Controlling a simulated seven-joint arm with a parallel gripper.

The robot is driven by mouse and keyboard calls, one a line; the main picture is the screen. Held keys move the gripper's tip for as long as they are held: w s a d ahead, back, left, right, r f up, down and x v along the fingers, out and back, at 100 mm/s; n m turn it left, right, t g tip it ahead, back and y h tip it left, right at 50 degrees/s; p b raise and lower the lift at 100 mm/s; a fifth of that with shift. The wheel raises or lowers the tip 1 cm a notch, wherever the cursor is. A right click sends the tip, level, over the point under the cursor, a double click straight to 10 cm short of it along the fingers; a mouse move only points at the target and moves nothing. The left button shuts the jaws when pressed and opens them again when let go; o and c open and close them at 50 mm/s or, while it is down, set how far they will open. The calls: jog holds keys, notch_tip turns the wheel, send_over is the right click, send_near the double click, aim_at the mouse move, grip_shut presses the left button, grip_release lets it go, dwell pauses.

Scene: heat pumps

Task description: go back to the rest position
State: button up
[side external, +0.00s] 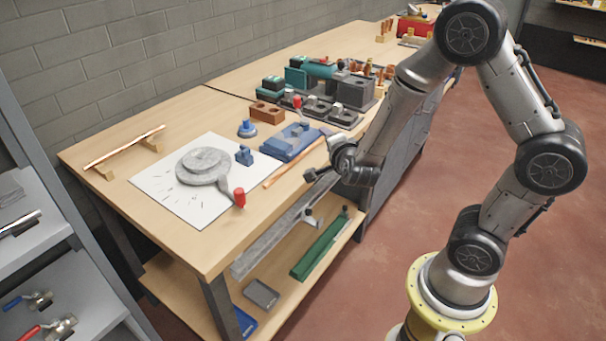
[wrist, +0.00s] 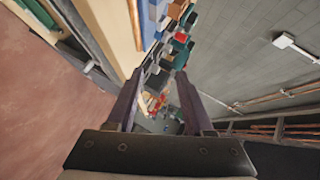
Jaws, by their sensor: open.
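My gripper (side external: 316,176) is at the front edge of the wooden workbench (side external: 115,150) in the side view, with nothing seen between its fingers. In the wrist view my gripper (wrist: 158,92) shows two dark fingers spread apart, with a clear gap between them. The wrist camera looks along the bench, which runs on the left of that picture, with the grey block wall on the right. My arm reaches in from the right side of the side view.
A grey round part with a red-tipped handle (side external: 204,165) lies on a white sheet (side external: 160,183). A blue block (side external: 291,142), a blue knob (side external: 246,129) and a brown block (side external: 267,112) stand behind. Copper pipe (side external: 125,147) rests at left. Red floor (side external: 400,230) is clear.

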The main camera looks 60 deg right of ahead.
jog(key=a+r+n+t+y, duration=0.2)
jog(key=a+r+n+y, duration=0.25)
jog(key=r, duration=0.45)
jog(key=a+r+n+t+y, duration=0.35)
jog(key=a+r, duration=0.25)
jog(key=r, duration=0.3)
jog(key=s+a+n+g+y, duration=0.25)
jog(key=s+a+n, duration=0.25)
jog(key=s+n, duration=0.3)
jog(key=s+d+f+n+g, duration=0.1)
jog(key=s+f+n+g, duration=0.6)
jog(key=s, duration=0.6)
jog(key=shift+d+f+g+h, duration=0.15)
jog(key=shift+f+g+h, duration=0.2)
jog(key=shift+f, duration=0.2)
jog(key=shift+c, duration=0.4)
